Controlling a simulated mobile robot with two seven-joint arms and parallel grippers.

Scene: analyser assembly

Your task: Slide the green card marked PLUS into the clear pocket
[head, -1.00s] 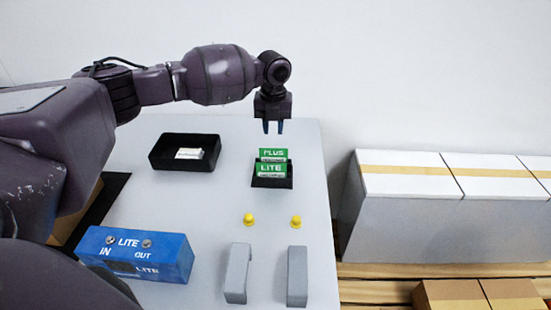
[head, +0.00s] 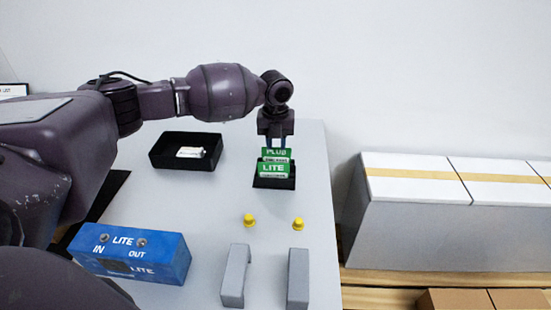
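The green card marked PLUS (head: 275,154) stands upright in a black holder (head: 274,183) at the back right of the table. A green card marked LITE (head: 273,169) stands in front of it in the same holder. My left gripper (head: 276,145) is just above the holder, pointing down, its two fingers apart at the PLUS card's top edge. I cannot tell whether the fingers touch the card. The blue box (head: 170,255) marked LITE, IN and OUT stands at the front left. A clear pocket cannot be made out. My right gripper is not in view.
A black tray (head: 159,155) with a small white item (head: 191,152) lies left of the holder. Two yellow knobs (head: 249,220) and two grey handle-shaped parts (head: 235,275) are in front. White boxes (head: 415,178) stand right of the table.

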